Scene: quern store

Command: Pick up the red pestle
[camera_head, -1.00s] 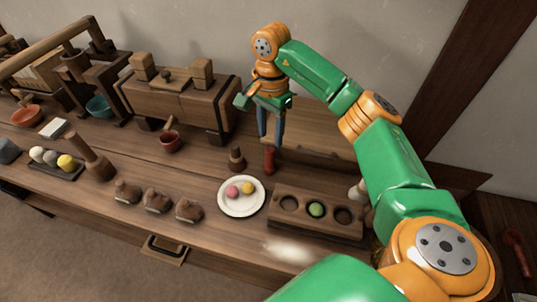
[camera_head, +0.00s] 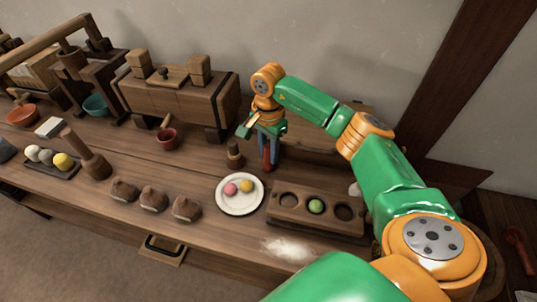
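The red pestle (camera_head: 267,155) stands upright on the wooden bench behind the white plate, just right of a small brown wooden piece. My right gripper (camera_head: 268,154) points down over it, with its blue-grey fingers on either side of the pestle. The fingers hide the pestle's upper part. I cannot tell whether they touch it or leave a gap. My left gripper is not in view.
The small brown piece (camera_head: 235,156) stands close to my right gripper. A white plate (camera_head: 239,208) holds a pink and a yellow ball. A wooden tray (camera_head: 330,226) with round hollows holds a green ball. A dark red cup (camera_head: 167,141) stands left.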

